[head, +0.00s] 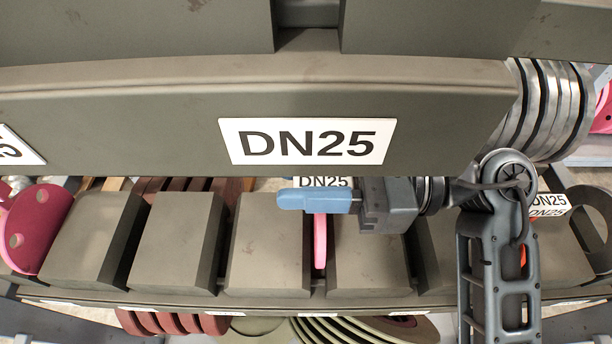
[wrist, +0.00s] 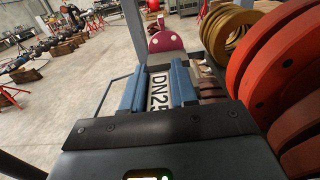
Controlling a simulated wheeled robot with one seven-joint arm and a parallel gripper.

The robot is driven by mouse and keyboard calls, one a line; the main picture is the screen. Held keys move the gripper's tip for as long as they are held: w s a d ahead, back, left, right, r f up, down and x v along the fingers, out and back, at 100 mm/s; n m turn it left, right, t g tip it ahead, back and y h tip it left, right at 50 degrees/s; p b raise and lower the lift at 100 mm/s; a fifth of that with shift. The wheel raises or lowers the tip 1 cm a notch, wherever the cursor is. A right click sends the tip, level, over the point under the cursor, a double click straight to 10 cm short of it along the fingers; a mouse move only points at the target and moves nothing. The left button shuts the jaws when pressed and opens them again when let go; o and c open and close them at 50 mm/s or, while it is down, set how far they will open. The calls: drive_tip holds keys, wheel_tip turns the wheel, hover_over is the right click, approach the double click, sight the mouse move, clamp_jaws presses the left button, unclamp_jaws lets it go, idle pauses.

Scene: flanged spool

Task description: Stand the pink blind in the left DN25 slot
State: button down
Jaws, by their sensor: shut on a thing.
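The pink blind (head: 320,242) shows edge-on and upright in the head view, below my gripper. Its lower part lines up with the gap between two grey-brown blocks; I cannot tell how deep it sits there. My gripper (head: 312,200), with blue fingers, is shut on the blind's handle tag, marked DN25 (head: 322,182). In the wrist view the tag (wrist: 160,94) lies between the blue fingers, and the blind's disc is hidden. The rack's blocks (head: 268,250) form a row with narrow slots between them.
A grey beam with a large DN25 label (head: 308,141) runs just above my gripper. A dark pink disc (head: 42,232) stands at the row's left end. Metal rings (head: 545,110) hang at upper right. Large orange discs (wrist: 285,60) stand at right in the wrist view.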

sight(320, 218)
drive_tip(key=shift+f+b, duration=1.7)
drive_tip(key=shift+f, duration=0.1)
drive_tip(key=c, duration=0.8)
unclamp_jaws()
drive_tip(key=shift+f, duration=0.1)
